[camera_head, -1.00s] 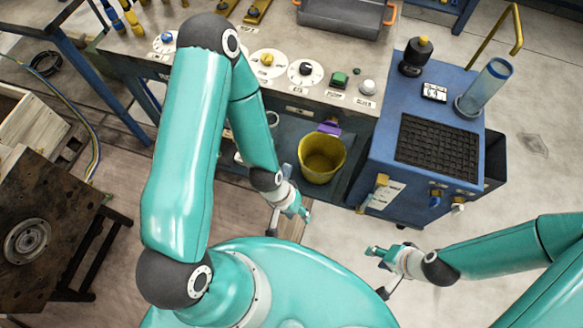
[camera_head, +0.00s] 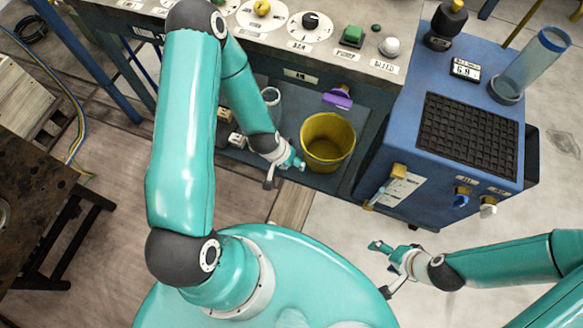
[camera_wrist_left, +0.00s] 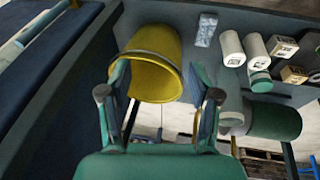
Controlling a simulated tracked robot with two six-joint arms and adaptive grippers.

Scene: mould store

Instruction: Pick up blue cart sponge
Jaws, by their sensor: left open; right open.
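A pale blue, speckled block (camera_wrist_left: 205,30) lies on the lower shelf in the left wrist view, between a yellow bucket and white jars. It looks like a sponge, but I cannot tell for sure that it is the blue cart sponge. I cannot make it out in the head view. My left gripper (camera_head: 292,163) is open and empty beside the yellow bucket (camera_head: 328,141). In the left wrist view its open fingers (camera_wrist_left: 158,80) frame the bucket's rim (camera_wrist_left: 150,58), and the block is beyond the right finger. My right gripper (camera_head: 378,246) is open and empty in front of the blue cart.
The blue cart (camera_head: 409,133) stands right of the bench, with a black ribbed mat (camera_head: 468,135) and a clear tube (camera_head: 535,62) on top. A dark table (camera_head: 45,185) stands left. Floor between is clear.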

